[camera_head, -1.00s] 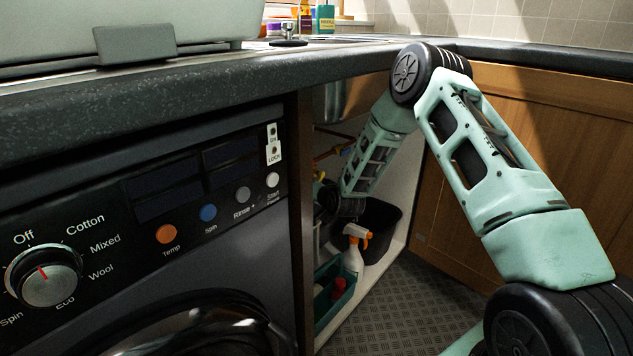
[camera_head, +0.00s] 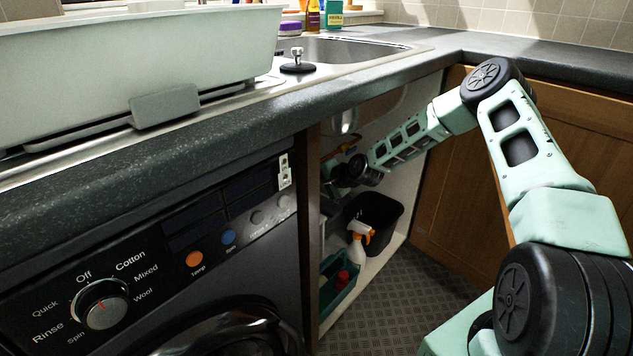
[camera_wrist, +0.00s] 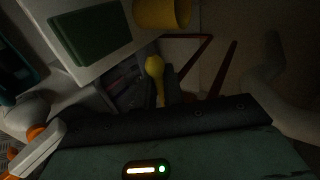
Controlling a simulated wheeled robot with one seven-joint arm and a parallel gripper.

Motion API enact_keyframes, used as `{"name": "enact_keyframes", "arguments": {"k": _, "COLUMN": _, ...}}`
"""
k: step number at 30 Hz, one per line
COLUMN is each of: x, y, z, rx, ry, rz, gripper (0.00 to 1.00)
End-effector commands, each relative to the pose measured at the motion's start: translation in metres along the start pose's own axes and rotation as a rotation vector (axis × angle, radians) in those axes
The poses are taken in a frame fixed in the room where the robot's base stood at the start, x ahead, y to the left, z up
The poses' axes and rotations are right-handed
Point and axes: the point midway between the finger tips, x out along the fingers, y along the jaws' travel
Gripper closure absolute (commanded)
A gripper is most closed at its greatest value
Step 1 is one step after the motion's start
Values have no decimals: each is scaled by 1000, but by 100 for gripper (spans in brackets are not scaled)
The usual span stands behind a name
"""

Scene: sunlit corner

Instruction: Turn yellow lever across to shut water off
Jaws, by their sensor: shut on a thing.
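The yellow lever (camera_wrist: 155,68) shows in the wrist view, a rounded head on a narrow stem, between the dark fingers of my gripper (camera_wrist: 150,88). The gripper is shut on it. In the head view my gripper (camera_head: 345,172) is deep inside the open cupboard under the sink, and the lever cannot be made out there. The valve body and the lever's exact angle to its pipe are hidden or too dark to tell.
A dark bin (camera_head: 384,213), a white spray bottle with an orange trigger (camera_head: 357,250) and a green caddy (camera_head: 328,298) stand below the arm. The wrist view shows a yellow cup-like thing (camera_wrist: 162,13) and a green block (camera_wrist: 88,32). The washing machine (camera_head: 150,290) borders the cupboard.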

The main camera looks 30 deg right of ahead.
Motion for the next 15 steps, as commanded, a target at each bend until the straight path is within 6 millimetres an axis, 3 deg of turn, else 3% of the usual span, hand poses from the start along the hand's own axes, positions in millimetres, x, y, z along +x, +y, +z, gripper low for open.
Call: {"name": "enact_keyframes", "arguments": {"k": 15, "x": -2, "y": -2, "z": 1, "rx": 50, "ry": -35, "rz": 2, "gripper": 100}}
